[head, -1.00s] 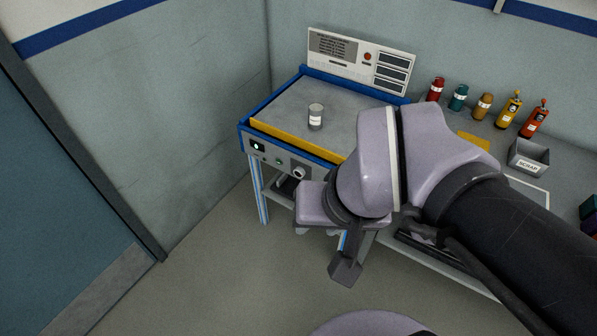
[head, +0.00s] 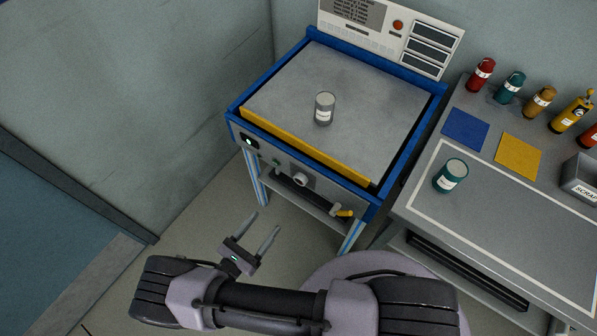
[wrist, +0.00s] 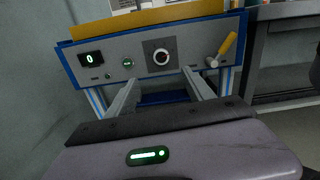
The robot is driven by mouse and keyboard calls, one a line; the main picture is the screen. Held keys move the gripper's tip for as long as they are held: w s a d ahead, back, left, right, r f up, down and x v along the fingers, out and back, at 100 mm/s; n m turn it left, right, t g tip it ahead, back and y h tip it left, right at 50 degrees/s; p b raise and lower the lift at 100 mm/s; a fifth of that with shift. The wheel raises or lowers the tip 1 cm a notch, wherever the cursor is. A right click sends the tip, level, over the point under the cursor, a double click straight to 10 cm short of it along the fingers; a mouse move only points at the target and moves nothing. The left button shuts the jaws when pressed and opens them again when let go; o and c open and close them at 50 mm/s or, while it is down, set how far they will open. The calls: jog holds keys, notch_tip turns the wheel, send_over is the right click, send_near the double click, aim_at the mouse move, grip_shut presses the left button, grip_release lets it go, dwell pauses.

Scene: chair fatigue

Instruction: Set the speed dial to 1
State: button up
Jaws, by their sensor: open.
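The speed dial (head: 301,179) is a round knob on the grey front panel of the blue-framed machine. In the wrist view the dial (wrist: 161,57) sits on a dark square plate, right of a green button (wrist: 128,63) and a small display (wrist: 90,58) that reads 0. My gripper (head: 263,226) is open and empty, in front of and below the panel in the head view. In the wrist view its two fingers (wrist: 157,88) point toward the panel, apart from the dial, which appears above and between them.
A yellow-handled lever (wrist: 227,46) sticks out right of the dial. A grey can (head: 325,108) stands on the machine's top. The workbench (head: 500,262) at right holds a teal can (head: 450,176), several bottles and a scrap bin (head: 582,177). Floor is clear below the panel.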

aim_at(299, 181)
jog(key=b+x, duration=0.2)
jog(key=x, duration=1.4)
jog(key=shift+d+r, duration=0.1)
jog(key=shift+d, duration=0.05)
jog(key=shift+c, duration=0.4)
grip_shut()
